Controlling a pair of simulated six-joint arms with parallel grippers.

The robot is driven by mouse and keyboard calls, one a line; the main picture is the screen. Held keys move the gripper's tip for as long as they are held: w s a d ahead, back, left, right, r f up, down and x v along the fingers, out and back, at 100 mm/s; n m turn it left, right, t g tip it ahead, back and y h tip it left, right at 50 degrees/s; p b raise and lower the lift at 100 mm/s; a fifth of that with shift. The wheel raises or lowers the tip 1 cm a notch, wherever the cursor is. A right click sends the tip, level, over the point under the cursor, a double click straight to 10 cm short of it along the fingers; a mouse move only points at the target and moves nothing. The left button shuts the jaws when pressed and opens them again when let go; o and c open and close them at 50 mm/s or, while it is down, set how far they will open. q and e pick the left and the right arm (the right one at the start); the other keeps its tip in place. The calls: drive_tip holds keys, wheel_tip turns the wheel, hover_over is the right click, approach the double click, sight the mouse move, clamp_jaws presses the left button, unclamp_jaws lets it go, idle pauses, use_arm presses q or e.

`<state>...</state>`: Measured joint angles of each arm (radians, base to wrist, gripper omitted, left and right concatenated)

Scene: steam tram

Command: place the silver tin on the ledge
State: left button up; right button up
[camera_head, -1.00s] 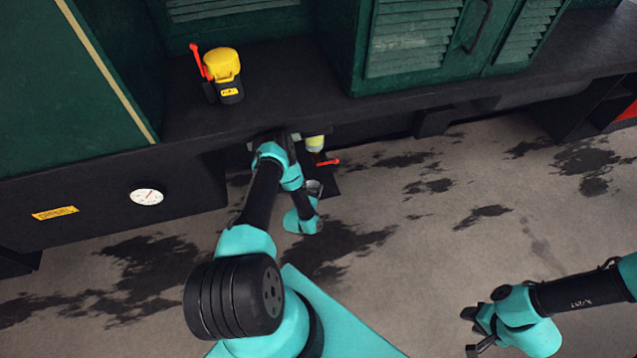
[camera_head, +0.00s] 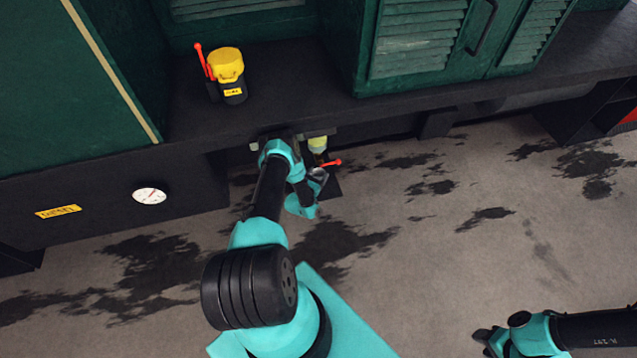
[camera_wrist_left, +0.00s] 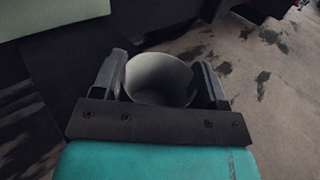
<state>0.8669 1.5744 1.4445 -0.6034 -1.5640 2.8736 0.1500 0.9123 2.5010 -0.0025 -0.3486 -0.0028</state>
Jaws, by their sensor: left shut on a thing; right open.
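The silver tin (camera_wrist_left: 160,78) is a grey, open-topped round can in the left wrist view, held between the two fingers of my left gripper (camera_wrist_left: 163,84). In the head view the tin (camera_head: 318,175) is a small, partly hidden grey patch by my left gripper (camera_head: 314,182), low in front of the vehicle's side. The black ledge (camera_head: 295,90) runs along the green body above and behind it. The tin is apart from the ledge's top. My right gripper (camera_head: 483,342) is open, at the lower right over the floor, partly cut off.
A yellow-topped black lamp or can (camera_head: 226,66) with a red lever stands on the ledge at left. A pale yellow fitting (camera_head: 318,144) with a red handle (camera_head: 331,163) sits below the ledge, close to my left gripper. Green louvred cabinets (camera_head: 415,40) back the ledge.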

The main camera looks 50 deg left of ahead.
sight(318, 178)
use_arm(q)
wheel_tip(318, 178, down, 2)
drive_tip(key=shift+s+f, duration=0.1)
drive_tip(key=shift+f, duration=0.4)
drive_tip(key=shift+f, duration=0.1)
drive_tip(key=o, duration=1)
drive_tip(key=shift+s+d, duration=0.1)
drive_tip(key=shift+s, duration=0.05)
drive_tip(key=v, duration=1.1)
drive_tip(key=shift+s, duration=0.25)
drive_tip(key=shift+d, duration=0.1)
